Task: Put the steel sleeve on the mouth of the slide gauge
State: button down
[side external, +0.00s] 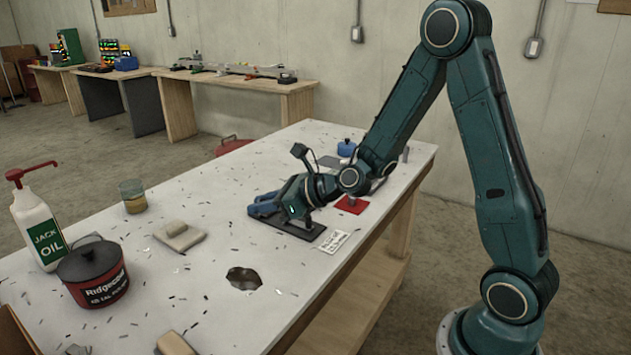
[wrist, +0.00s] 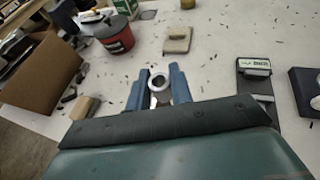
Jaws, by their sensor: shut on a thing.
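My gripper (wrist: 159,88) has blue fingers, closed around the sides of a bright steel sleeve (wrist: 158,79). The sleeve shows as a ring with a dark bore in the wrist view. In the side view my gripper (side external: 264,206) is low over the table, and the sleeve cannot be made out there. A dark, long instrument with a pale, labelled slider (wrist: 256,68) lies right of the fingers in the wrist view, apart from the sleeve; it looks like the slide gauge. A dark plate (side external: 297,230) shows beside my gripper in the side view. The gauge's mouth is not clear.
A dark block with a hole (wrist: 306,84) stands at the wrist view's right edge. A tan pad (side external: 180,236), red can (side external: 100,290), oil bottle (side external: 38,228) and glass jar (side external: 133,196) stand farther left. The table has a dark hole (side external: 244,278), a white card (side external: 334,240) and scattered shavings.

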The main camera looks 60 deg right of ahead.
jog(key=w+a+r+n+g+y, duration=0.1)
jog(key=w+a+r+n+y, duration=0.15)
jog(key=w+a, duration=0.55)
jog(key=r+n+g+y, duration=0.1)
jog(key=n+g+y, duration=0.1)
jog(key=n+y, duration=0.1)
send_over(179, 284)
notch_tip(179, 284, down, 16)
dwell(0.5)
jog(key=shift+f, duration=0.1)
jog(key=shift+f, duration=1.8)
jog(key=shift+f, duration=0.1)
jog(key=c, duration=1.3)
grip_release()
jog(key=shift+o, duration=0.2)
